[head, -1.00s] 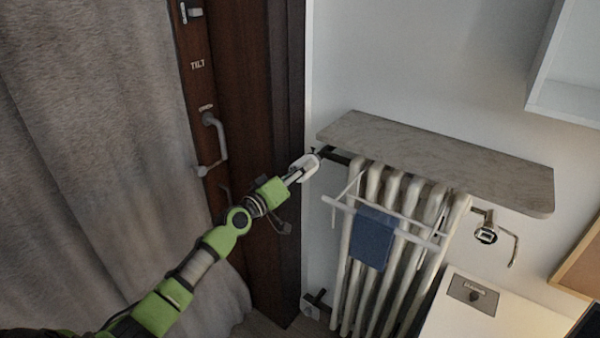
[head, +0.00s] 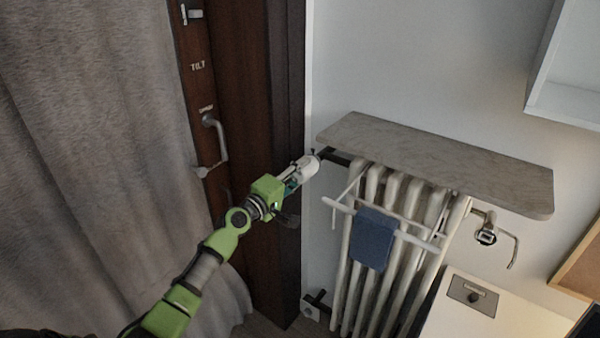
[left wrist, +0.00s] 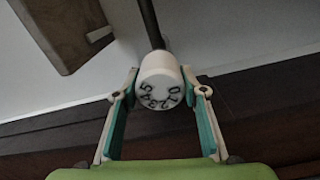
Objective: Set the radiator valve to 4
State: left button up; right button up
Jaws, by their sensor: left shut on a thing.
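The radiator valve is a white round knob (head: 308,164) at the top left of the radiator (head: 372,255), on a dark pipe. In the left wrist view the knob (left wrist: 160,74) shows its end face with black digits from 0 to 5 along its lower edge. No pointer mark can be made out, so I cannot tell the setting. My left gripper (head: 300,172) is shut on the knob. In the left wrist view its teal-lined fingers (left wrist: 160,92) lie on either side of it. My right gripper is not in view.
A grey stone shelf (head: 440,165) juts out just above the radiator. A drying rack with a blue towel (head: 373,238) hangs on its front. A dark wooden door frame (head: 285,100) and a grey curtain (head: 90,130) stand to the left.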

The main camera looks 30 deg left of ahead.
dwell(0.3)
pick_arm(q)
jog(key=o, duration=1.1)
jog(key=s+a, duration=0.1)
jog(key=s, duration=1.1)
jog(key=shift+a, duration=0.35)
